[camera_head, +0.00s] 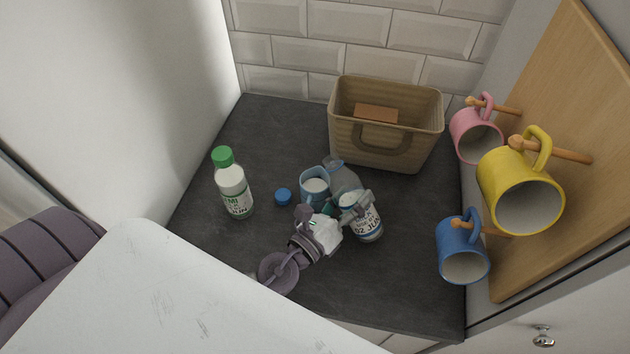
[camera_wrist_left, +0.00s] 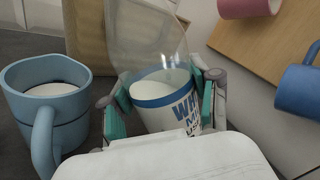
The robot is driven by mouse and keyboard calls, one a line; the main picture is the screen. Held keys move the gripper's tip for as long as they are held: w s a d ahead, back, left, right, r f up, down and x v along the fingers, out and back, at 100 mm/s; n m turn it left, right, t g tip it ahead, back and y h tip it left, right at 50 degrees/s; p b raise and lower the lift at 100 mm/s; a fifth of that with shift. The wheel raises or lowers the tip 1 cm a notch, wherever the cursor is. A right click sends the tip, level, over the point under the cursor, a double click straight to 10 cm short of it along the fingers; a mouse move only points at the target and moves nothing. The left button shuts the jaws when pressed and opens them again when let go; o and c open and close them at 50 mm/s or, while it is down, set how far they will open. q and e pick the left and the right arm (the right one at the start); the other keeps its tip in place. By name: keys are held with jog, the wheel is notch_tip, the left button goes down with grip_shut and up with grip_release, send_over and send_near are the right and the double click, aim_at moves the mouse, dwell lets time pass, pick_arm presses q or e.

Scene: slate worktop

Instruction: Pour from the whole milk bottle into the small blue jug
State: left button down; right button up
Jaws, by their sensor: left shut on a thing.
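The whole milk bottle (camera_head: 367,224) is clear with a blue-and-white label and is part full of milk. My left gripper (camera_head: 343,208) is shut around it, and its green pads press both sides in the left wrist view (camera_wrist_left: 161,108). The small blue jug (camera_head: 315,188) stands upright just left of the bottle, handle towards me in the wrist view (camera_wrist_left: 43,108). White milk shows inside it. My right gripper is not in view.
A blue cap (camera_head: 283,197) lies left of the jug. A green-capped milk bottle (camera_head: 233,190) stands further left. A woven basket (camera_head: 388,158) stands behind. Pink (camera_head: 476,136), yellow (camera_head: 520,190) and blue (camera_head: 462,251) mugs hang on a wooden rack at the right. The front-left worktop is clear.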

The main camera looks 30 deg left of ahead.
pick_arm(q)
jog(key=shift+s+d+f+n+b, duration=0.1)
jog(key=shift+d+f+n+b, duration=0.15)
jog(key=shift+n+b, duration=0.3)
jog(key=shift+s+d+f+n+b, duration=0.15)
jog(key=shift+f+n+b, duration=0.2)
jog(key=shift+n, duration=0.4)
jog(key=shift+w+d, duration=0.1)
jog(key=shift+d+f+n, duration=0.1)
jog(key=shift+n, duration=0.4)
jog(key=shift+d+r+n, duration=0.2)
jog(key=shift+d+n, duration=0.1)
jog(key=shift+n, duration=0.6)
dwell(1.0)
jog(key=shift+d+r+n+p, duration=0.15)
jog(key=shift+r+n+p, duration=0.25)
jog(key=shift+r+n, duration=0.45)
dwell(1.7)
jog(key=shift+a+r+n+y, duration=0.3)
jog(key=shift+r+n, duration=0.1)
jog(key=shift+n, duration=0.25)
dwell(1.0)
